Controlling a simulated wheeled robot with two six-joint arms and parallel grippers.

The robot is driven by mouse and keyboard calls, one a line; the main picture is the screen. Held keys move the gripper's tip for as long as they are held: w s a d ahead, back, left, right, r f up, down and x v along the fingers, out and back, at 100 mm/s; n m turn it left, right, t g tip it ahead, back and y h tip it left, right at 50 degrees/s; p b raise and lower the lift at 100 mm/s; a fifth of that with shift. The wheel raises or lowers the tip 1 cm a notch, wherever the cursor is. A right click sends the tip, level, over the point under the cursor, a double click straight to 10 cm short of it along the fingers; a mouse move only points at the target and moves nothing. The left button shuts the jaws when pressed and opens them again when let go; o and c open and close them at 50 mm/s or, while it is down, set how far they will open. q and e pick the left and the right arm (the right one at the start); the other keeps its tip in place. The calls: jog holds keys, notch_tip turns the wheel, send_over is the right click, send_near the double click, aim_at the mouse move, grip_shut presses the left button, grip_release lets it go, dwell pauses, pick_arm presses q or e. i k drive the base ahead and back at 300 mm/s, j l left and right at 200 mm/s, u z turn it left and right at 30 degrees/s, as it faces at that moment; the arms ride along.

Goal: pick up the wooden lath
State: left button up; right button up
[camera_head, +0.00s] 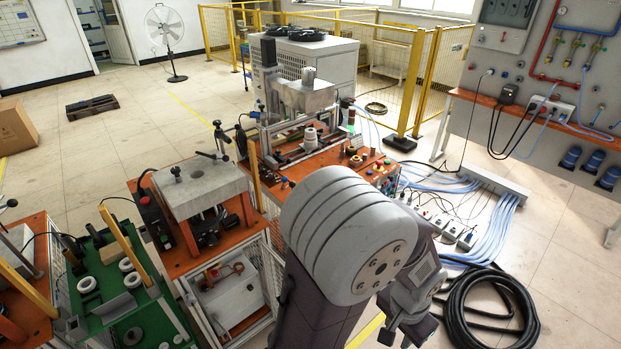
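I cannot pick out a wooden lath with certainty. Several slim yellow, wood-coloured uprights show, one beside the green tray (125,243) and one by the middle bench (253,172), but they look like posts. My own large grey arm joint fills the lower centre and hides part of the benches.
The green tray (140,312) holds white rings. An orange bench (160,225) carries a press. Power strips and blue cables (490,215) and a black hose coil (487,312) lie on the floor at right. A yellow fence (430,75) stands behind. Floor at upper left is mostly clear.

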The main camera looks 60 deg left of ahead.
aim_at(250, 144)
jog(key=i+u, duration=0.2)
jog(key=i, duration=0.35)
jog(key=i+u, duration=0.2)
jog(key=i, duration=0.3)
jog(key=i+l+u, duration=0.2)
jog(key=i, duration=0.3)
jog(key=i+u, duration=0.2)
jog(key=u, duration=0.25)
jog(key=i+u, duration=0.2)
jog(key=u, duration=0.25)
jog(key=i+l+u, duration=0.1)
jog(key=u, duration=0.35)
jog(key=i+l+u, duration=0.2)
jog(key=u, duration=0.25)
jog(key=i+l+u, duration=0.2)
jog(key=u, duration=0.3)
jog(key=i+u, duration=0.15)
jog(key=u, duration=0.3)
jog(key=i+l+u, duration=0.1)
jog(key=u, duration=0.3)
jog(key=i+l+u, duration=0.15)
jog(key=u, duration=0.3)
jog(key=i+l+u, duration=0.15)
jog(key=u, duration=0.25)
jog(key=l+u, duration=0.2)
jog(key=u, duration=0.25)
jog(key=i, duration=0.05)
